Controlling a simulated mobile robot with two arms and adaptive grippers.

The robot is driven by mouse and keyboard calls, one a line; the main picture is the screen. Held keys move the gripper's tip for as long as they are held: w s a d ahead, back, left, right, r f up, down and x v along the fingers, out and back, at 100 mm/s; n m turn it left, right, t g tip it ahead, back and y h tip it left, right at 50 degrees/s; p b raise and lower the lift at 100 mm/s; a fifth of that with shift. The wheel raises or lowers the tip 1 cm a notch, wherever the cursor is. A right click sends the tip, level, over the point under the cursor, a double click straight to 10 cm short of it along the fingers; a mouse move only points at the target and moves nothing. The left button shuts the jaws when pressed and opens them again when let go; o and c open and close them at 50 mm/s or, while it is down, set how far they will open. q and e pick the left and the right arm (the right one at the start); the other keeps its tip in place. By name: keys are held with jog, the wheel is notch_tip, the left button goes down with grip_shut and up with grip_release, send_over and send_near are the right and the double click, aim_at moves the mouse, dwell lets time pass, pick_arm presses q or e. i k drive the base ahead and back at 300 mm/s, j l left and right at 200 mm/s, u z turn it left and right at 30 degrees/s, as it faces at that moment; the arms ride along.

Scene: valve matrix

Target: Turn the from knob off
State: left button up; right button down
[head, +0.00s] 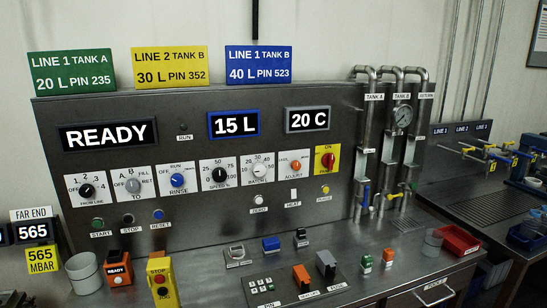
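The from knob (87,190) is a black round knob on a white plate labelled FROM LINE, at the left of the steel control panel. Its plate carries OFF at the left and line numbers around it. Its pointer is too small to read for certain. Nothing touches or covers the knob. Neither of my grippers can be made out in the head view. A small dark shape at the bottom left corner cannot be identified.
To its right are the TO knob (133,185), blue RINSE knob (178,180) and SPEED knob (219,174). START (97,223) and STOP (127,218) buttons sit below. A grey cup (83,272) and yellow pendant (160,281) stand on the counter in front.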

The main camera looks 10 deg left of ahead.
aim_at(87, 190)
jog(key=j+u, duration=0.1)
jog(key=u, duration=1.45)
